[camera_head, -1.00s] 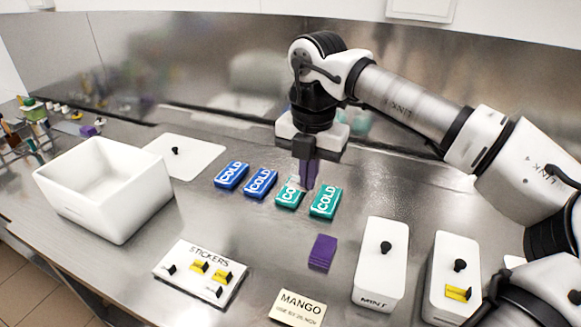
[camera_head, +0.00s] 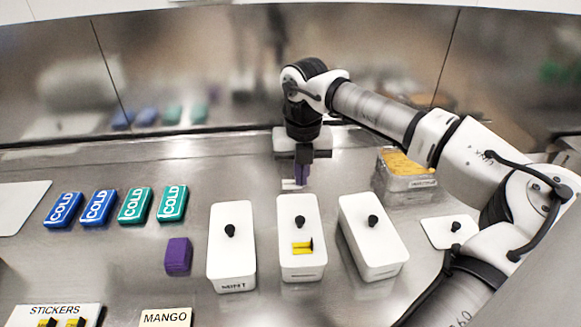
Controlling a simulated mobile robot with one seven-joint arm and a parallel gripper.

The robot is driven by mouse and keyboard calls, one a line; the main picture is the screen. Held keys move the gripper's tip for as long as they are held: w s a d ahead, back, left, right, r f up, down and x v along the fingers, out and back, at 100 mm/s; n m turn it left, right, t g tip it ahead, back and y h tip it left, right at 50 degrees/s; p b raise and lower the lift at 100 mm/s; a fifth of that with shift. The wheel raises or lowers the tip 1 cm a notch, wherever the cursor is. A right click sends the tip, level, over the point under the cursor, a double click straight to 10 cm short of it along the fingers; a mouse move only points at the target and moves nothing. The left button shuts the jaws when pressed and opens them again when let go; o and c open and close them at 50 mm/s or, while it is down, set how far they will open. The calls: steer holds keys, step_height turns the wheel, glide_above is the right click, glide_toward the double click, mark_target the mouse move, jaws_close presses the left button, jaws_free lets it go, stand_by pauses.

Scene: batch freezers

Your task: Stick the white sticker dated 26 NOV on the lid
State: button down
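My gripper (camera_head: 302,182) points down behind the middle white tub. Its purple fingers look shut on a small white piece (camera_head: 291,184), likely a white sticker; its date cannot be read. Of three lidded white tubs with black knobs, the left (camera_head: 232,265) is marked MINT. The middle one (camera_head: 302,215) has a yellow sticker (camera_head: 302,247) on its lid, and the right one (camera_head: 365,220) shows none. A loose white lid (camera_head: 440,236) with a black knob lies at right. The STICKERS board (camera_head: 55,311) is cut off at bottom left, with yellow stickers partly visible.
A clear container (camera_head: 405,183) with yellow contents stands behind right. Blue and green COLD packs (camera_head: 135,205) and a purple block (camera_head: 178,256) lie at left. A MANGO card (camera_head: 165,317) is at the bottom edge. A steel wall closes off the back.

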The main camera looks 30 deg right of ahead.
mark_target(306, 207)
steer(key=shift+s+d+f+b, duration=0.1)
steer(key=shift+d+f+b, duration=0.15)
steer(key=shift+f, duration=0.4)
steer(key=shift+s+d+f+b, duration=0.1)
steer(key=shift+f+b, duration=0.2)
steer(key=shift+f, duration=0.3)
steer(key=shift+s+d+f+b, duration=0.1)
steer(key=shift+d+f+b, duration=0.15)
steer(key=shift+f, duration=0.4)
steer(key=shift+f+b, duration=1.15)
steer(key=shift+f, duration=0.35)
steer(key=shift+f+b, duration=0.35)
steer(key=shift+b, duration=0.05)
steer(key=c, duration=1.6)
jaws_free()
steer(key=shift+o, duration=0.4)
